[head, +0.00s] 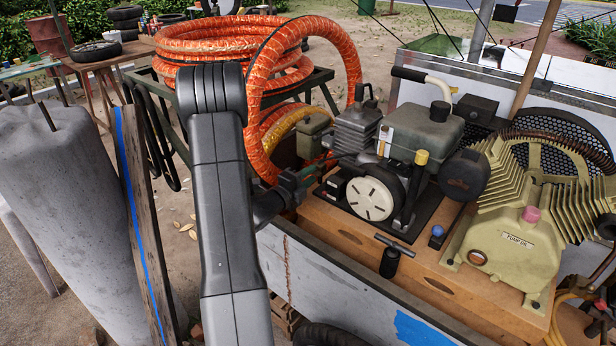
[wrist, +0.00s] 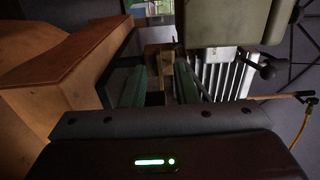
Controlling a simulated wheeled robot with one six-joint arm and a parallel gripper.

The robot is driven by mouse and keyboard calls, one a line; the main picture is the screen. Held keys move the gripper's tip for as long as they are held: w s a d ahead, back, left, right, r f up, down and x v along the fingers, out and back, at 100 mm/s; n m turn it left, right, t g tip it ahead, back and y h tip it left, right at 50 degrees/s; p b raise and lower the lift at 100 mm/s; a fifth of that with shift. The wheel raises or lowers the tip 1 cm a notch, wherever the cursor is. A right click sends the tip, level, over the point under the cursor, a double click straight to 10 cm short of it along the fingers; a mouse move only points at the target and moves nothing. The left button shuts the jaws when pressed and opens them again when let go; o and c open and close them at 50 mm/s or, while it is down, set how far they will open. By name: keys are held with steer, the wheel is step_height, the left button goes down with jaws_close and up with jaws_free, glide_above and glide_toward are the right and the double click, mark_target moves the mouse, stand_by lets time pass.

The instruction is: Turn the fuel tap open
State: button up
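The engine has a grey-green fuel tank (head: 408,133) and a white round recoil cover (head: 370,198). In the wrist view the tank (wrist: 228,22) is at the top, beside white cooling fins (wrist: 222,75). A small brass-coloured fitting (wrist: 154,58) shows just beyond my fingertips; it may be the fuel tap, but its handle position is unclear. My gripper (wrist: 161,76) is open, with its green fingers apart and nothing clearly between them. In the head view my gripper (head: 308,176) is at the engine's left side, and the tap cannot be made out there.
A wooden base (head: 345,232) carries the engine and a cream compressor pump (head: 510,245). A T-handle (head: 394,246) stands up in front. Orange hose coils (head: 235,45) lie behind my arm. A black lever knob (wrist: 267,69) is right of the fingers.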

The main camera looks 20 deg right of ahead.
jaws_close()
steer(key=shift+f+n, duration=0.1)
steer(key=shift+n, duration=0.2)
steer(key=n+b, duration=0.2)
steer(key=shift+n, duration=0.3)
steer(key=n+b, duration=0.1)
steer(key=n, duration=0.3)
steer(key=shift+b, duration=0.4)
steer(key=n, duration=0.5)
steer(key=shift+n, duration=0.4)
steer(key=shift+n+p, duration=0.85)
steer(key=shift+n, duration=1.65)
